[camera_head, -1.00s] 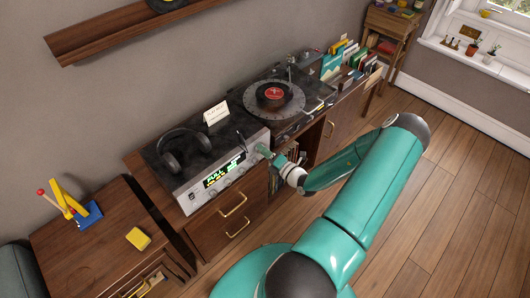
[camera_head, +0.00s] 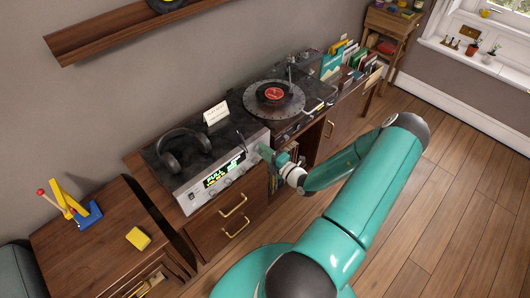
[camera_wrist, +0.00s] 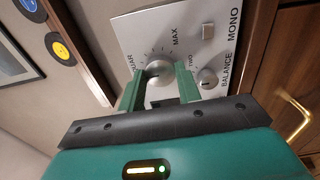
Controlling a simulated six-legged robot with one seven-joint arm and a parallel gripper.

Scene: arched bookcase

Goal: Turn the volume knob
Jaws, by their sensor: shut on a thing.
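The volume knob (camera_wrist: 160,72) is a round silver dial on the amplifier's white front panel, with tick marks and "MAX" printed beside it in the wrist view. My gripper (camera_wrist: 159,90) has its two green fingers on either side of the knob, shut on it. In the head view my gripper (camera_head: 266,153) is at the right end of the amplifier (camera_head: 195,188), and the arm hides the knob there. The amplifier's lit display (camera_head: 224,170) reads "FULL" with a bar graphic.
Headphones (camera_head: 183,150) and a small card (camera_head: 215,113) are on top of the amplifier. A turntable (camera_head: 274,97) stands to the right. The floor in front is clear.

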